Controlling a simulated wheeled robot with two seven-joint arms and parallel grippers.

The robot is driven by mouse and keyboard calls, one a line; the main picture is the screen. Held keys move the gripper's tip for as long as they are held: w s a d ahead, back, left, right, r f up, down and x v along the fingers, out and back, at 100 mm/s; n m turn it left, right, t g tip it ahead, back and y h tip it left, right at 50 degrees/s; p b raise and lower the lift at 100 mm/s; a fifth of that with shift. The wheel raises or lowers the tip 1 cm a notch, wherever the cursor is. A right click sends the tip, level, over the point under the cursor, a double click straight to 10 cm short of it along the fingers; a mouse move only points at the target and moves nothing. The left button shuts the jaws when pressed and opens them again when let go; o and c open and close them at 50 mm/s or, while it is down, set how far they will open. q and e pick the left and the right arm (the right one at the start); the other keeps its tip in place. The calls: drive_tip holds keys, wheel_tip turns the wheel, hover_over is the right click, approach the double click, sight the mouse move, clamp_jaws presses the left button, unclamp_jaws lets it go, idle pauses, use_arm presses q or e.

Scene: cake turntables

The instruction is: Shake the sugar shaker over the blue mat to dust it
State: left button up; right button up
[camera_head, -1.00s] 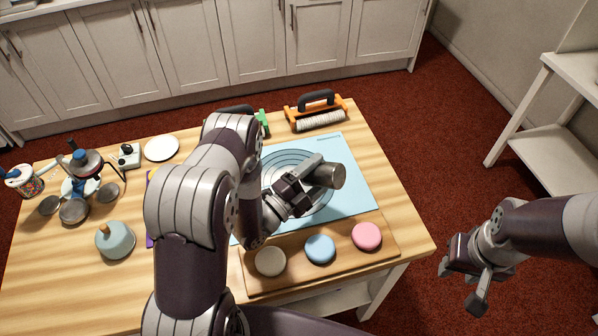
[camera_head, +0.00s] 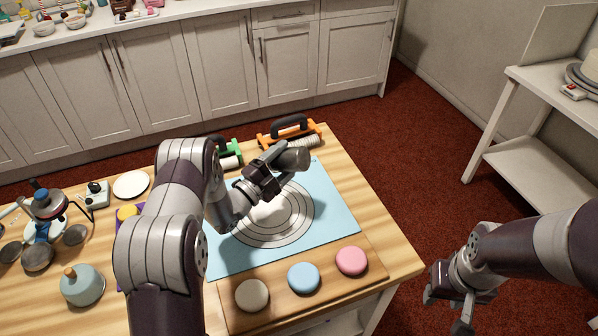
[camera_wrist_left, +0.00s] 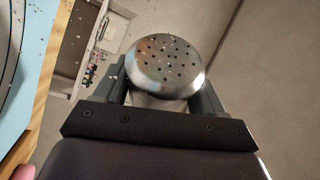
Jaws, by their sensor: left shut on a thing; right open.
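The blue mat (camera_head: 338,213) lies on the wooden table, with printed rings near its middle. A white dusting (camera_head: 268,213) covers much of the ringed area. My left gripper (camera_head: 277,167) is shut on the metal sugar shaker (camera_head: 297,158) and holds it above the mat's far part, lying nearly sideways. In the left wrist view the shaker's perforated lid (camera_wrist_left: 165,65) sits between the fingers, with white specks around it. My right gripper (camera_head: 450,305) is open and empty, off the table's right side.
A board (camera_head: 328,295) with white, blue and pink discs lies in front of the mat. An orange-framed roller (camera_head: 283,135) and a green-handled tool (camera_head: 229,155) stand behind it. A blue-grey domed thing (camera_head: 82,285) and metal scoops (camera_head: 38,257) are at left.

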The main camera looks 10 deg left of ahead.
use_arm(q)
drive_tip(key=shift+w+a+f+b, duration=0.1)
drive_tip(key=shift+a+f+b, duration=0.35)
drive_tip(key=shift+a, duration=0.45)
drive_tip(key=s+a+r+p, duration=0.2)
drive_tip(key=s+a+p, duration=0.15)
drive_tip(key=s, duration=0.65)
drive_tip(key=w+d+b, duration=0.1)
drive_tip(key=w+d+f, duration=0.1)
drive_tip(key=d, duration=0.1)
drive_tip(key=w+d+b, duration=0.1)
drive_tip(key=d, duration=0.1)
drive_tip(key=shift+d+f+b, duration=0.1)
drive_tip(key=shift+f+b, duration=0.2)
drive_tip(key=shift+b, duration=0.05)
drive_tip(key=shift+w+d+r, duration=0.1)
drive_tip(key=shift+d, duration=0.2)
use_arm(e)
drive_tip(key=shift+f, duration=0.45)
